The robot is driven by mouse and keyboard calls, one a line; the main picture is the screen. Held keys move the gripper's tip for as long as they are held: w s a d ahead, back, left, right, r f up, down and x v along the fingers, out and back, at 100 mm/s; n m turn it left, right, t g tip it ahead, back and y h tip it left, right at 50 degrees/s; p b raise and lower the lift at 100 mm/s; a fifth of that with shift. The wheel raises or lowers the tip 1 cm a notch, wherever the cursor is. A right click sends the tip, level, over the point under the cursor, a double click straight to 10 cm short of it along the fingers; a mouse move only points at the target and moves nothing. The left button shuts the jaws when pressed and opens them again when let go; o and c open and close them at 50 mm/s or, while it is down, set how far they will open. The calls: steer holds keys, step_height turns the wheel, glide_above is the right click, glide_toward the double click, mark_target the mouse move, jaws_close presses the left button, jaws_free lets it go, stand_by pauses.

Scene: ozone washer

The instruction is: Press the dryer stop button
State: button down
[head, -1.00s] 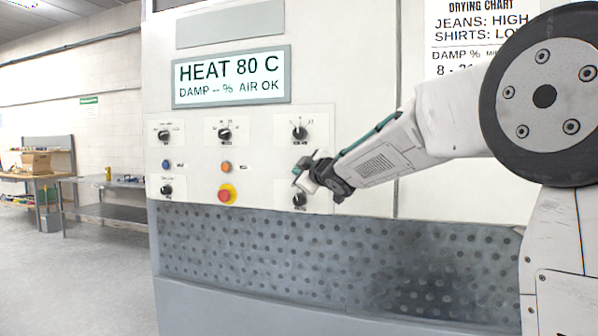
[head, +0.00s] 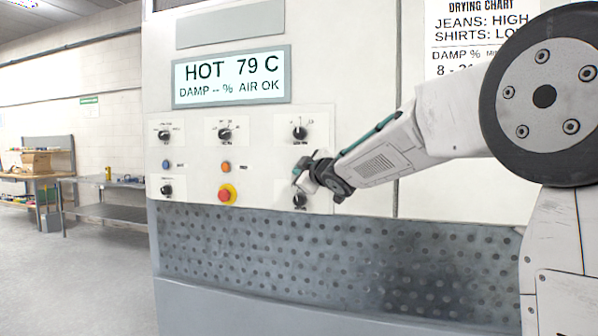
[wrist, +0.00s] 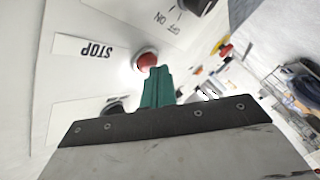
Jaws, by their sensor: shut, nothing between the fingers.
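The dryer stop button is a round red button (wrist: 146,60) in the wrist view, beside a STOP label (wrist: 96,51) on the white panel. My gripper (wrist: 157,72) is shut and empty, its green fingertips right at the red button and overlapping its lower edge in that view. I cannot tell whether they touch or press it. In the head view my gripper (head: 299,172) is at the right column of the panel, between the upper dial (head: 300,133) and the lower dial (head: 299,200). It hides the stop button there.
The display (head: 232,77) reads HOT 79 C, DAMP -- %, AIR OK. A red emergency button (head: 227,194), an orange button (head: 225,167), a blue button (head: 166,165) and several dials are to the left. A perforated plate (head: 340,258) is below. Benches (head: 105,210) stand far left.

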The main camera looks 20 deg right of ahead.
steer(key=shift+s+a, duration=0.35)
steer(key=shift+s, duration=0.15)
steer(key=shift+s+a, duration=0.75)
steer(key=shift+s, duration=0.3)
steer(key=shift+s+a, duration=0.7)
steer(key=shift+s, duration=0.3)
